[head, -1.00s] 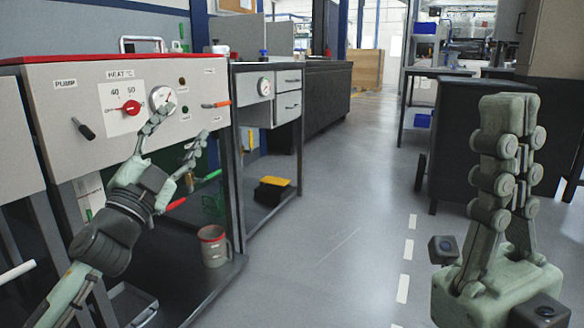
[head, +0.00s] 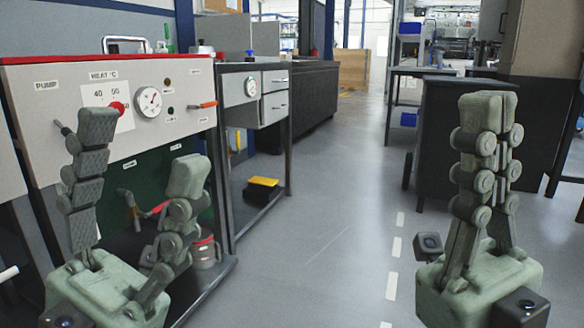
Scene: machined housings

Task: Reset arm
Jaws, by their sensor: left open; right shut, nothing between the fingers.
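My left gripper (head: 136,172) is at the lower left of the head view, upright and pointing up. Its two fingers are spread wide apart with nothing between them. It stands in front of the machine panel (head: 60,103) and hides part of it, including part of the red heat knob (head: 119,109). My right gripper (head: 487,130) is at the right, also upright. Its fingers are together along their length and hold nothing. Both grippers are apart from the panel's controls as far as I can tell.
A round gauge (head: 148,101) and an orange-handled lever (head: 203,105) are on the panel. A red-rimmed mug (head: 204,251) stands on the low shelf behind my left gripper. A bench with drawers (head: 276,82) stands beyond. The grey floor (head: 325,210) between the grippers is clear.

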